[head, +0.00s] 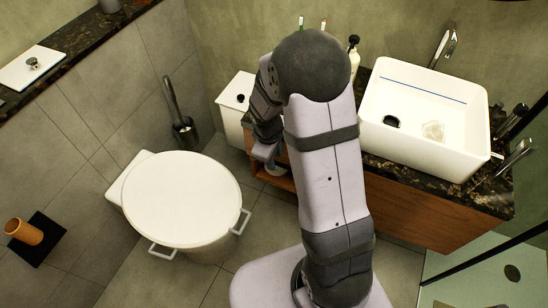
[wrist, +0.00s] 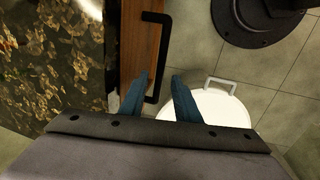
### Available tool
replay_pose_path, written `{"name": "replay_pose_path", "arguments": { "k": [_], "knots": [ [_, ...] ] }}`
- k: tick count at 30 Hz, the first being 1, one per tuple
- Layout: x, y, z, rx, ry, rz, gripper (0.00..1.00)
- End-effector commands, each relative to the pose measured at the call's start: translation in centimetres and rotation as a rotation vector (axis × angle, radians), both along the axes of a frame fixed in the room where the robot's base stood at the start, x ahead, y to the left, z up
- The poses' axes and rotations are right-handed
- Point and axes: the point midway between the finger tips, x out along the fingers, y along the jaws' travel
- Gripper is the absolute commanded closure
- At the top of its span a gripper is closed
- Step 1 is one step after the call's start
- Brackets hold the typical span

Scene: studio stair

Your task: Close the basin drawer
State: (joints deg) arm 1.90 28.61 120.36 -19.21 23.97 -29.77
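The basin cabinet (head: 425,205) has a wooden front under a dark stone top, partly hidden by my arm in the head view. A wooden edge of what looks like the drawer (head: 284,183) shows left of my arm, with a pale round item by it. In the wrist view the wooden drawer front (wrist: 133,50) runs beside the stone top and carries a black bar handle (wrist: 163,50). How far the drawer stands out is unclear. My gripper (wrist: 161,75) has its two blue fingers apart, near the handle's lower end; contact cannot be told. It also shows in the head view (head: 266,156).
A white basin (head: 425,150) sits on the stone top (head: 486,190). A white-lidded toilet or bin (head: 183,200) with side handles stands left of my gripper. A toilet brush (head: 184,130) and a white bin (head: 236,95) stand behind. Tiled floor lies between.

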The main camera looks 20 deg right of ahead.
Motion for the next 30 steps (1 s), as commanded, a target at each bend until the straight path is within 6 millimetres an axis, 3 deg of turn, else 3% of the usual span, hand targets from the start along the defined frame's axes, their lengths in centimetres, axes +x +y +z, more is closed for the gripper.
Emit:
{"name": "replay_pose_path", "arguments": {
  "k": [6,13,30],
  "knots": [
    [-0.3,0.5,3.2,0.001,-0.005,0.002,0.71],
    [-0.7,0.8,5.6,0.001,-0.003,0.002,0.71],
    [-0.8,0.9,6.1,0.001,-0.001,0.001,0.71]
  ]
}}
